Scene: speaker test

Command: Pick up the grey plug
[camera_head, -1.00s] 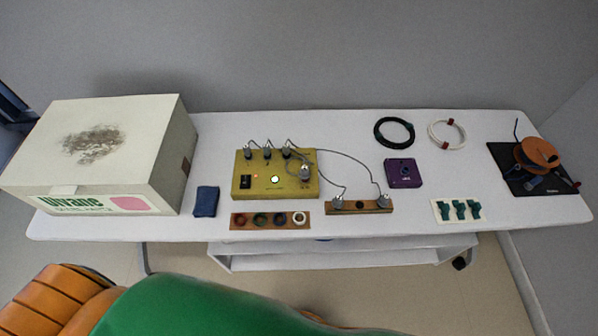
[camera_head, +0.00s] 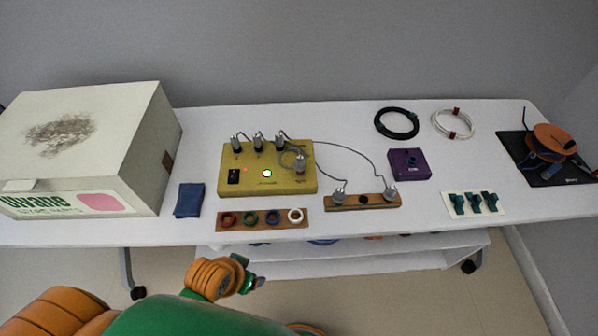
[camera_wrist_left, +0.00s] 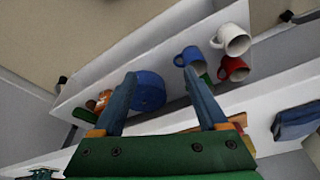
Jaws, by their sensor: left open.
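Several grey plugs show in the head view. Three stand along the back of the yellow box (camera_head: 290,183), one of them at its back left (camera_head: 236,143). Thin cables run from plugs. My left gripper (camera_head: 254,282) is in front of the table's near edge, apart from all plugs. In the left wrist view its fingers (camera_wrist_left: 160,82) are open and empty. My right gripper is not in view.
A white box (camera_head: 140,160) and blue cloth (camera_head: 189,200) lie left. A ring board (camera_head: 236,219) fronts the yellow box. A purple box (camera_head: 408,164), cable coils and an orange reel (camera_head: 548,138) are right. Mugs (camera_wrist_left: 235,38) stand on the lower shelf (camera_wrist_left: 130,62).

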